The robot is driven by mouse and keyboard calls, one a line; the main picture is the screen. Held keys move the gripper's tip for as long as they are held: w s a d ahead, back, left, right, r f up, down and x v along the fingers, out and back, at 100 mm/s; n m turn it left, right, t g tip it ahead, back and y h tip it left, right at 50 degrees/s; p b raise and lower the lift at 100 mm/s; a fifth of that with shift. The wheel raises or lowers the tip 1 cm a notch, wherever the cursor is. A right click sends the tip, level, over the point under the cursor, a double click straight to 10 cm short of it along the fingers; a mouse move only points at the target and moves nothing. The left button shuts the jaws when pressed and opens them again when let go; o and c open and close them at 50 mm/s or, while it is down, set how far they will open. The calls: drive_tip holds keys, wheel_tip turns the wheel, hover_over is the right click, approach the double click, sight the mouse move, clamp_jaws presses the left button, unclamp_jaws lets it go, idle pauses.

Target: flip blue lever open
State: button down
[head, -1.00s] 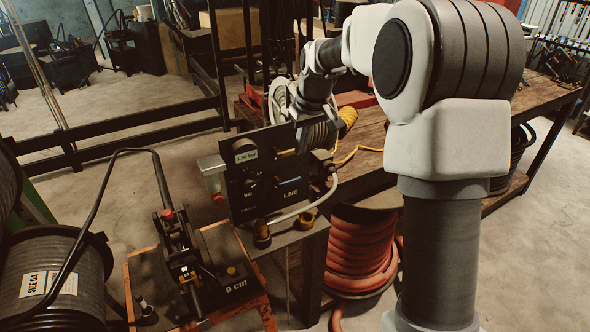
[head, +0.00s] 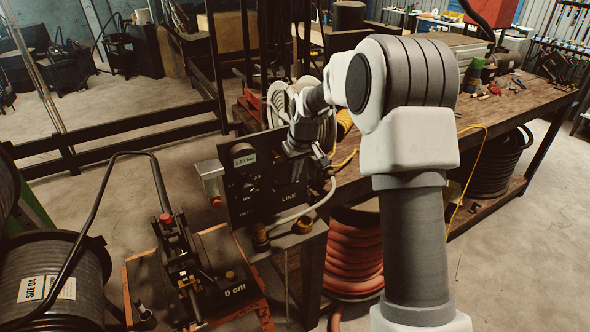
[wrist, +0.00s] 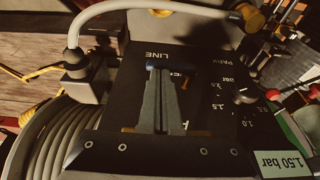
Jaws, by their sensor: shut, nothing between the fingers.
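The blue lever (wrist: 186,68) lies crosswise on the dark control panel (wrist: 115,85), beside the LINE label, in the wrist view. My gripper (wrist: 165,76) is shut and empty. Its fingertips overlap the middle of the lever in that view and hide part of it; I cannot tell whether they touch it. In the head view my wrist is in front of the right part of the panel (head: 240,200), and I cannot make out the lever there.
A pressure display (wrist: 284,162) reads 1.50 bar. A grey hose (head: 308,207) loops along the panel's right side. The hose crimper (head: 180,250) stands on an orange-edged stand at left. A cluttered workbench (head: 500,115) stands behind my arm.

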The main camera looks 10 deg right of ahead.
sight(298, 183)
drive_tip(key=shift+d+f+y, duration=0.25)
drive_tip(key=shift+y, duration=0.45)
drive_tip(key=f+y, duration=0.1)
drive_tip(key=g+y, duration=0.1)
drive_tip(key=y, duration=0.1)
drive_tip(key=d+f+m+y, duration=0.1)
drive_tip(key=shift+w+f+g+y, duration=0.25)
drive_tip(key=shift+f+g+y, duration=0.05)
drive_tip(key=shift+f+g, duration=0.1)
drive_tip(key=f+y+b, duration=0.1)
drive_tip(key=y+b, duration=0.1)
drive_tip(key=f+m+g+y+b, duration=0.1)
drive_tip(key=f+y+b, duration=0.1)
drive_tip(key=y, duration=0.1)
drive_tip(key=f+y+b, duration=0.1)
drive_tip(key=y+b, duration=0.1)
drive_tip(key=y, duration=0.1)
drive_tip(key=shift+s+a+f+m+g+b, duration=0.1)
drive_tip(key=shift+a+f+m+g+b, duration=0.2)
drive_tip(key=shift+a+b, duration=0.1)
drive_tip(key=shift+r+y, duration=0.3)
drive_tip(key=shift+r, duration=0.05)
